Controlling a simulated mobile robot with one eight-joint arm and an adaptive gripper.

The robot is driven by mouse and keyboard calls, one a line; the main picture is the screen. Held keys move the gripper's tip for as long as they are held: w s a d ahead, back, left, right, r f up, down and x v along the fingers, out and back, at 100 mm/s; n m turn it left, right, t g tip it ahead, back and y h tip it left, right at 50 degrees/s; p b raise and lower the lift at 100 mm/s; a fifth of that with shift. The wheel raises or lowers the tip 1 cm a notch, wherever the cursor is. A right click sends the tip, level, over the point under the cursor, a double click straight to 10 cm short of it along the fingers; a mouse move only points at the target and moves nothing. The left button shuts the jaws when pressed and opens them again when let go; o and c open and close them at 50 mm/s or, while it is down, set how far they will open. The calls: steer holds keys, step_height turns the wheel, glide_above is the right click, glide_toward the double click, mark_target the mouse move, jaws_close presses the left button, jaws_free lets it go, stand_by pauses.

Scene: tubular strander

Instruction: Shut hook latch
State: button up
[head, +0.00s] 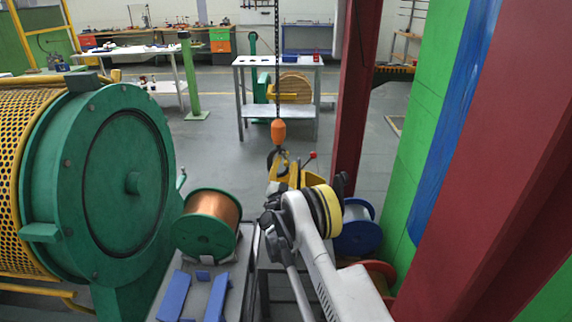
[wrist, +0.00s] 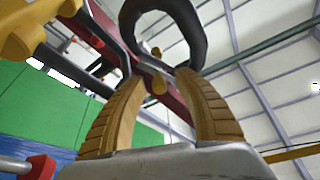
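The dark hook (head: 276,158) hangs under an orange block (head: 278,131) on a chain in the head view. In the wrist view the hook (wrist: 203,30) curves large just above my fingertips. A small brass-coloured piece (wrist: 158,83), possibly part of the latch, shows between the fingertips; I cannot tell whether the latch stands open or shut. My gripper (wrist: 158,80) has its two ribbed yellow fingers apart, pointing up at the hook. The right fingertip overlaps the hook's lower end in the picture; contact is unclear. In the head view my arm hides much of the gripper area.
A yellow device (head: 284,172) with a red-knobbed lever (head: 310,156) is by the hook; the red knob (wrist: 40,167) shows in the wrist view. A copper wire spool (head: 207,225) and the green machine (head: 125,185) stand left. A red column (head: 356,90) rises behind, right.

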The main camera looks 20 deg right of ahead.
steer(key=v, duration=1.2)
